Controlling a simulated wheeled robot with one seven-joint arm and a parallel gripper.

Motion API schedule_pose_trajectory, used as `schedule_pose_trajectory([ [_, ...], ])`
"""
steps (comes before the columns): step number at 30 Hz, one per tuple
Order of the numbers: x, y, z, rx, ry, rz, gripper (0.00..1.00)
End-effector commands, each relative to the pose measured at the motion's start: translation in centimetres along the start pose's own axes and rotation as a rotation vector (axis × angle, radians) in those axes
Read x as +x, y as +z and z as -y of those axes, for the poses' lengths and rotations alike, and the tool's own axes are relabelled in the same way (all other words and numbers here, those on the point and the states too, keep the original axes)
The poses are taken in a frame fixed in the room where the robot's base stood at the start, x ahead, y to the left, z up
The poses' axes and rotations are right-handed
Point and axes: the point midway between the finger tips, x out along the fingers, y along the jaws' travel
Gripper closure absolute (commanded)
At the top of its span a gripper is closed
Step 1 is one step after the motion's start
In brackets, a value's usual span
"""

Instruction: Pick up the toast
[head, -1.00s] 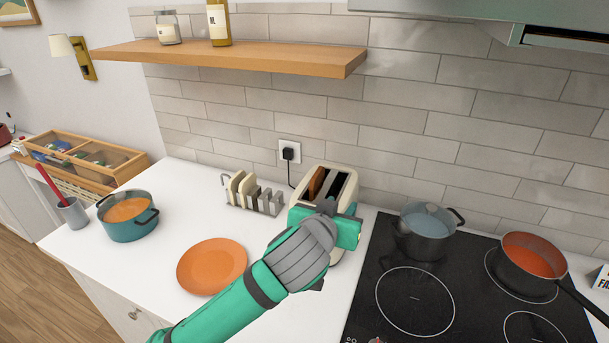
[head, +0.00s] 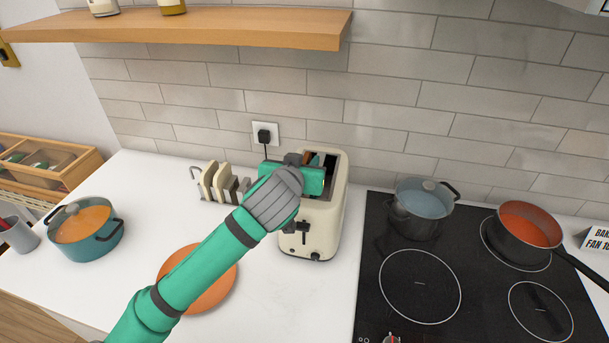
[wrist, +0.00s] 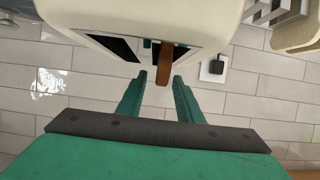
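The toast (wrist: 164,62) is a brown slice standing up out of one slot of the cream toaster (head: 326,222). In the head view my gripper hides most of it. My gripper (wrist: 160,76) is open at the toaster's top, with one finger on each side of the toast's protruding end in the wrist view. A gap shows between the left finger and the toast; the right finger looks very close to it. The toaster's other slot looks dark and empty.
A rack with pale bread slices (head: 218,182) stands left of the toaster. An orange plate (head: 212,290) lies partly under my arm. A teal pot (head: 88,235) is at left. The black hob (head: 395,320) at right holds a grey pot (head: 420,212) and an orange-filled pan (head: 526,226).

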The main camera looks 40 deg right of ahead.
Motion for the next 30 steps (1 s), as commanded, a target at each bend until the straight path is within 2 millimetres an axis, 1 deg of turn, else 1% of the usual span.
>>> schedule_pose_trajectory([
  [4, 1.4, 0.0, 0.1, 0.001, -0.001, 0.001, 0.67],
  [9, 3.9, 0.0, 0.1, 0.001, 0.000, 0.001, 0.67],
  [12, 4.8, -0.1, 0.0, 0.002, 0.002, 0.000, 0.67],
  [15, 5.2, 0.0, 0.0, 0.000, 0.002, 0.001, 0.67],
  [21, 5.3, 0.1, 0.0, -0.001, 0.001, 0.005, 0.67],
  [23, 5.3, 0.2, 0.0, -0.001, 0.001, 0.006, 0.82],
  [24, 5.3, 0.2, 0.0, -0.001, 0.001, 0.006, 0.92],
  [25, 5.3, 0.2, 0.0, -0.001, 0.001, 0.007, 0.99],
  [26, 5.3, 0.3, 0.0, -0.001, 0.001, 0.007, 1.00],
  [30, 5.3, 0.3, 0.1, -0.001, -0.001, 0.009, 1.00],
])
